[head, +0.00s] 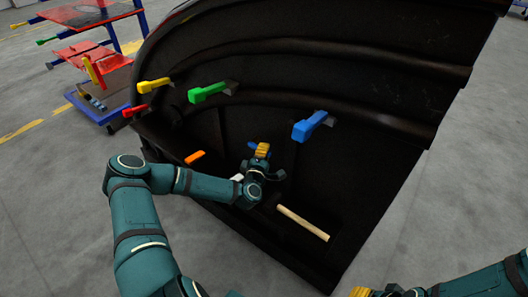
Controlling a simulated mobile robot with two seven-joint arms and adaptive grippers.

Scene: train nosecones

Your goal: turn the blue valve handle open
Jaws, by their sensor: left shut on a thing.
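A blue valve handle (311,126) sticks out from the dark inner wall of the nosecone, right of centre, its thick end toward the lower left. My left gripper (262,152), with yellow fingers, is inside the nosecone to the left of and below this handle, apart from it. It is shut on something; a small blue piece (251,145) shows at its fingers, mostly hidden. My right gripper (375,292) is only partly in view at the bottom edge, far from the handle, and its opening cannot be made out.
Green (207,92), yellow (152,86) and red (134,111) handles stick out at the left. An orange piece (195,157) and a wooden bar (302,223) lie lower inside the nosecone (380,100). A cart (105,95) stands behind left. Grey floor is open at right.

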